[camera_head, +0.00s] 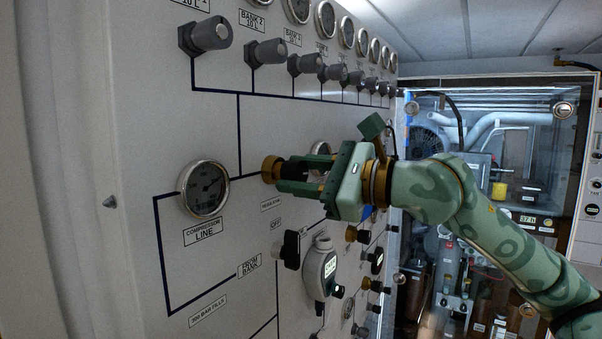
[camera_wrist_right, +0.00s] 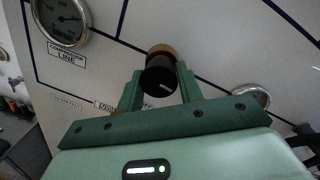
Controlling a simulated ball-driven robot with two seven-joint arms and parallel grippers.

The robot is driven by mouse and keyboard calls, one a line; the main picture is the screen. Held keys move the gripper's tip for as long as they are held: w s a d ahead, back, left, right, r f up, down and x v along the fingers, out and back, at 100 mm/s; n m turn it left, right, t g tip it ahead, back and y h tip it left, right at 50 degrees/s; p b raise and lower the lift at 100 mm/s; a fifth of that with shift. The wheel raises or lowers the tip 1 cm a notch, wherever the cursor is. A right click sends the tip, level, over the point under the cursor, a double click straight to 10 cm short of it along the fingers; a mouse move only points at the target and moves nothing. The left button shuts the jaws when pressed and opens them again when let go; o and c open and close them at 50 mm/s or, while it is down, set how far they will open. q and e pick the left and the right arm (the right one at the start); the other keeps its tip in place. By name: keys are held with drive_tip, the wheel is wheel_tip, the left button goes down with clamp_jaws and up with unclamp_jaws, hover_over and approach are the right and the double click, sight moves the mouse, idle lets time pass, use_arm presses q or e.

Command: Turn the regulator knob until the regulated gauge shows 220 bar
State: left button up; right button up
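The regulator knob is black with a brass collar (camera_head: 272,170) and sticks out from the panel; in the right wrist view the knob (camera_wrist_right: 160,80) shows a pale mark on its face. My right gripper (camera_head: 291,178) reaches it from the right, one finger on each side. In the right wrist view the fingers (camera_wrist_right: 160,88) appear to press on the knob's sides. A round gauge (camera_head: 320,156) right of the knob is mostly hidden behind my gripper; its rim and glass (camera_wrist_right: 250,96) show in the right wrist view, but its reading is not legible. My left gripper is not in view.
The compressor line gauge (camera_head: 205,188) is left of the knob. A row of grey knobs (camera_head: 208,35) runs along the top. A black selector (camera_head: 290,248) and a grey device with a display (camera_head: 320,268) protrude below my gripper.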

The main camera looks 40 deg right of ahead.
drive_tip(key=c, duration=0.4)
drive_tip(key=m+b, duration=0.3)
drive_tip(key=b, duration=0.1)
drive_tip(key=shift+f, duration=0.15)
drive_tip(key=shift+m+b, duration=0.4)
drive_tip(key=shift+m, duration=0.2)
drive_tip(key=shift+r, duration=0.25)
drive_tip(key=o, duration=1)
drive_tip(key=shift+c, duration=0.2)
